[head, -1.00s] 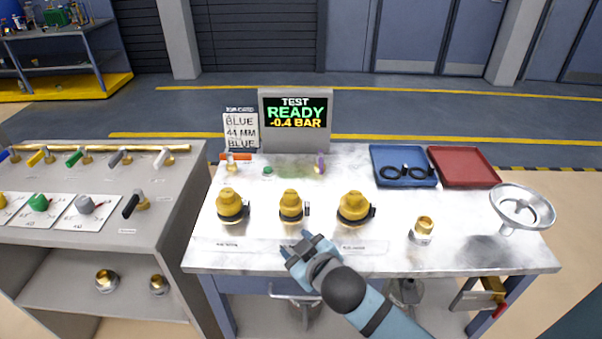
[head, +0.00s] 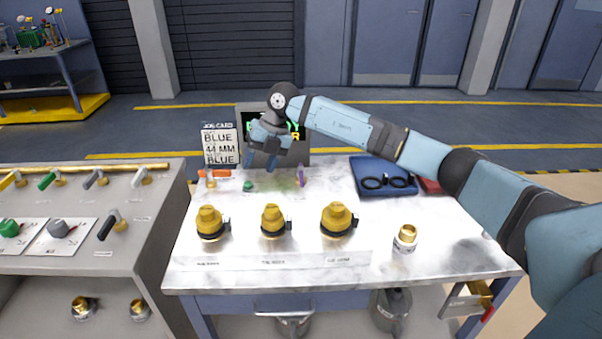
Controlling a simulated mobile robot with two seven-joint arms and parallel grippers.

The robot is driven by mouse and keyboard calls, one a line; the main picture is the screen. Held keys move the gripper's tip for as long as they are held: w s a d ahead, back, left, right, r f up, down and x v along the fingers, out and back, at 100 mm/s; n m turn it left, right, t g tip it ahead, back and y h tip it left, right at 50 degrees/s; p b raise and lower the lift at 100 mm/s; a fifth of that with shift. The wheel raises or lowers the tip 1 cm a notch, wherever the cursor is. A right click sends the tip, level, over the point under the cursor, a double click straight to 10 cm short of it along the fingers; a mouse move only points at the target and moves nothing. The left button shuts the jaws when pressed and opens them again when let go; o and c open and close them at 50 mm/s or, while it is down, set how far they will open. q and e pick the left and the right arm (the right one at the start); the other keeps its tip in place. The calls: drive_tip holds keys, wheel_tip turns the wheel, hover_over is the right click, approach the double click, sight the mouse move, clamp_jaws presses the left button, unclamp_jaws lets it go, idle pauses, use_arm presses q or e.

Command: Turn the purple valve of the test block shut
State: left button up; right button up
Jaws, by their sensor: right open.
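The purple valve (head: 301,177) is at the back of the white-topped test bench. Its small handle shows as a narrow upright strip in the picture, while the orange valve handle (head: 221,173) lies crosswise to the left. My right gripper (head: 262,164) is over the back of the bench, fingers pointing down and apart, with nothing between them. My left gripper is not in view.
Several yellow-capped brass fittings (head: 337,219) stand across the bench front, with an open brass fitting (head: 405,238) to the right. A blue tray (head: 360,184) holds black rings; my right arm partly covers a red tray (head: 429,186). A job card (head: 220,145) stands left of the screen (head: 306,152).

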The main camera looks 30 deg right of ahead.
sight(301, 170)
drive_tip(key=d+r+m+g+h, duration=0.1)
drive_tip(key=d+r+m+h, duration=0.3)
drive_tip(key=d, duration=0.9)
drive_tip(key=shift+n+h, duration=0.3)
drive_tip(key=shift+n, duration=0.4)
drive_tip(key=f, duration=1.2)
drive_tip(key=shift+w+a+f, duration=0.2)
drive_tip(key=shift+a+f, duration=0.1)
drive_tip(key=shift+f, duration=0.05)
drive_tip(key=c, duration=0.9)
